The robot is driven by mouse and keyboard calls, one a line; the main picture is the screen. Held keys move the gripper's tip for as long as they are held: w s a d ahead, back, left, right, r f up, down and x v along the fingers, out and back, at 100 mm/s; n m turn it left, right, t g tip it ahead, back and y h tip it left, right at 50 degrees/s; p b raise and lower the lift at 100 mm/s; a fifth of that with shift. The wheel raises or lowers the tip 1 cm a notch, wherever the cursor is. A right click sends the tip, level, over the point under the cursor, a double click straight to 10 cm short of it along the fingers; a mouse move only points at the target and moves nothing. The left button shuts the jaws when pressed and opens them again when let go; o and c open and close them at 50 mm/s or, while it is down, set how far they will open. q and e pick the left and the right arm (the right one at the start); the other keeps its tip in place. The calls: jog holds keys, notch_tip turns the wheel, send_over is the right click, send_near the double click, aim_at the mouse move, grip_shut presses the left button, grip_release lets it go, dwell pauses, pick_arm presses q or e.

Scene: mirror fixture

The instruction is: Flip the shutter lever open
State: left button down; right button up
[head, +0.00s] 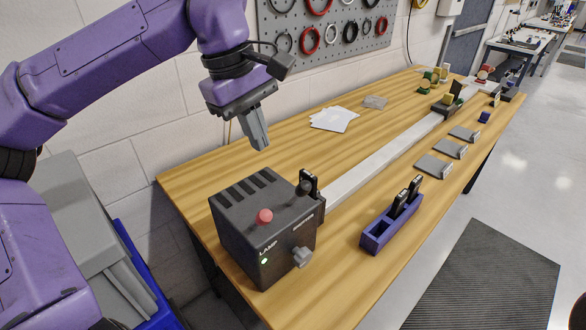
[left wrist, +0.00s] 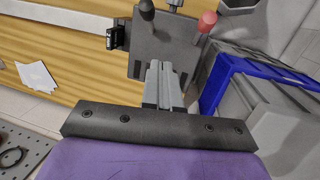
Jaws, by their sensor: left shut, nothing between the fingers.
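The dark grey lamp box (head: 235,232) stands at the near left end of the wooden bench. A red ball knob (head: 265,216) and a black ball knob (head: 305,187) show on it. They also show in the left wrist view, the red knob (left wrist: 208,19) right of the black knob (left wrist: 146,8). My left gripper (head: 262,146) is shut and empty, pointing down above the bench behind the box, apart from both knobs. Its closed fingers (left wrist: 161,84) overlap the box in the left wrist view. My right gripper is not in view.
A pale rail (head: 385,152) runs from the box along the bench. A purple holder (head: 378,235) with black cards stands right of it. A grey knob (head: 302,257) sticks out from the box front. White sheets (head: 334,119) lie near the wall.

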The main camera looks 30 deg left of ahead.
aim_at(296, 191)
pick_arm(q)
jog(key=shift+w+d+f+p, duration=0.15)
jog(key=shift+w+d+f, duration=0.2)
jog(key=shift+d+f, duration=0.65)
jog(key=shift+w+d+f+p, duration=0.15)
jog(key=shift+w+d+f, duration=0.3)
jog(key=shift+f, duration=1)
jog(key=shift+w+d+f+p, duration=0.15)
jog(key=shift+w+d+f, duration=0.1)
jog(key=shift+d+f, duration=0.8)
jog(key=shift+a+f, duration=0.15)
jog(key=shift+a, duration=0.1)
jog(key=shift+d+f+y+p, duration=0.2)
jog(key=shift+d+y+p, duration=0.3)
jog(key=shift+d, duration=0.1)
jog(key=shift+s+f, duration=0.15)
jog(key=shift+f, duration=0.1)
